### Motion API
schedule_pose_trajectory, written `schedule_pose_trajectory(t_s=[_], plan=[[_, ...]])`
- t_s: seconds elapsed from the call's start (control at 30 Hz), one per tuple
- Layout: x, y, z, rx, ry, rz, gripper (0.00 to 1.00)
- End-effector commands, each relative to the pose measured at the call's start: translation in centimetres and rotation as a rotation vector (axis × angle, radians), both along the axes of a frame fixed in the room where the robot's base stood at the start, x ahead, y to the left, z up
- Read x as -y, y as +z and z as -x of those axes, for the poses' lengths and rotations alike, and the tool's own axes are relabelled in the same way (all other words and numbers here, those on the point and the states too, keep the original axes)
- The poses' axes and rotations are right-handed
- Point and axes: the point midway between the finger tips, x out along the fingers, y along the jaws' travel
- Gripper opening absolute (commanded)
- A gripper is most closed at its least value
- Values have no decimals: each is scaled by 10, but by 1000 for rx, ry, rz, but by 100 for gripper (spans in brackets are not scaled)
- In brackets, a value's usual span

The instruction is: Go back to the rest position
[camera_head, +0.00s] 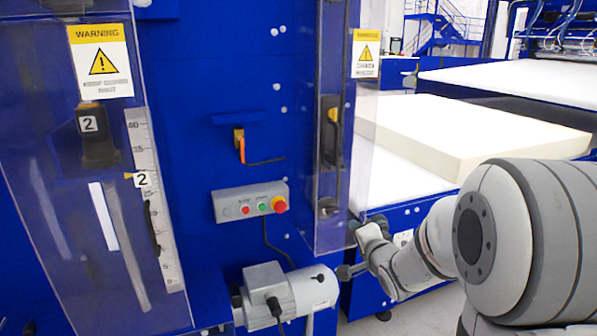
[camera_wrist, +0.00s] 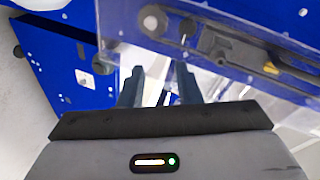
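My gripper (camera_wrist: 158,70) shows in the wrist view with its two dark fingers apart and nothing held between them. Behind the fingers are a blue machine frame and a clear guard. In the head view my arm reaches in from the lower right, its wrist end beside the lower edge of the clear guard, near the grey motor (camera_head: 292,293). The fingers are hard to make out there. The control box (camera_head: 250,202), with a red knob and small buttons, is on the blue panel to the left of my wrist.
A clear guard (camera_head: 365,110) with a warning label stands just beyond my wrist. A thick white foam block (camera_head: 470,125) lies on the table behind my arm. A curved clear cover with a scale (camera_head: 150,190) is at the left. Grey floor shows below my arm.

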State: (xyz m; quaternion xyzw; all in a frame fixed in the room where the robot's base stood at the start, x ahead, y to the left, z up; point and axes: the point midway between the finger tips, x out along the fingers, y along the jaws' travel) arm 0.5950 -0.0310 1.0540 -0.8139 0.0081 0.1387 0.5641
Motion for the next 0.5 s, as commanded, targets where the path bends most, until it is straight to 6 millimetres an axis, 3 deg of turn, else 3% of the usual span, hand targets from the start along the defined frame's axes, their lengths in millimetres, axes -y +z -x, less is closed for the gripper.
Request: schedule_pose_trajectory(t_s=[0.27,0.5], plan=[[11,-10,76,-346,21,510,31],[0,-23,175,-670,291,809,31]])
